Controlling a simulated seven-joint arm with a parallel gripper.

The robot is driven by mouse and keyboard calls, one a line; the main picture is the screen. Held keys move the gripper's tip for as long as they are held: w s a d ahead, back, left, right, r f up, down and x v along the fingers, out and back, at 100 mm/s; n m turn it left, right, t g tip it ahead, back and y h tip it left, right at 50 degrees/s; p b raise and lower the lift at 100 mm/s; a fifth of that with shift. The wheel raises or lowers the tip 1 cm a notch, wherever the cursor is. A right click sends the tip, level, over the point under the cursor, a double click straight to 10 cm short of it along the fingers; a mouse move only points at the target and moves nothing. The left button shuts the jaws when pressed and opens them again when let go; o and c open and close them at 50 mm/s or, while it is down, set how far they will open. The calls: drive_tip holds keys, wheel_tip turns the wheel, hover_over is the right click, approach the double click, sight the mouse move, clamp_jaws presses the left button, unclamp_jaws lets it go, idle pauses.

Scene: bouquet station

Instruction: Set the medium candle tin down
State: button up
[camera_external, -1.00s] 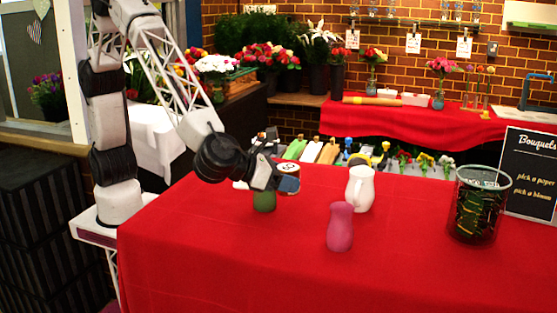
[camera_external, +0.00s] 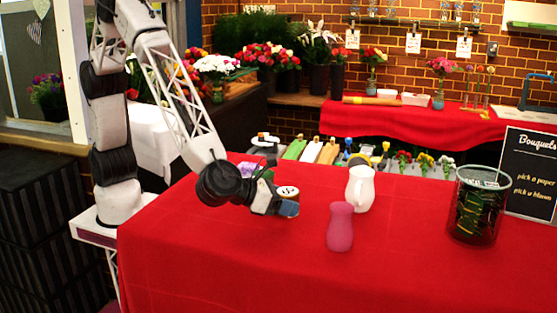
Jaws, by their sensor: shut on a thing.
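The medium candle tin (camera_external: 288,192), small and round with a pale top and a dark, brownish side, is at my gripper (camera_external: 282,204) over the left half of the red-covered table (camera_external: 235,265). My gripper is shut on the tin and reaches in low from the left. The fingers hide the tin's lower part, so I cannot tell whether its base touches the cloth.
A pink vase (camera_external: 340,228) stands to the right and nearer the camera. The front of the table is clear.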

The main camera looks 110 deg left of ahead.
sight(286, 231)
drive_tip(key=shift+f, duration=0.45)
drive_tip(key=shift+f, duration=0.1)
drive_tip(key=shift+f, duration=1.75)
drive_tip(key=shift+f, duration=0.1)
drive_tip(key=o, duration=1)
drive_tip(key=shift+f, duration=0.1)
drive_tip(key=shift+r, duration=0.2)
drive_tip(key=shift+v, duration=6.05)
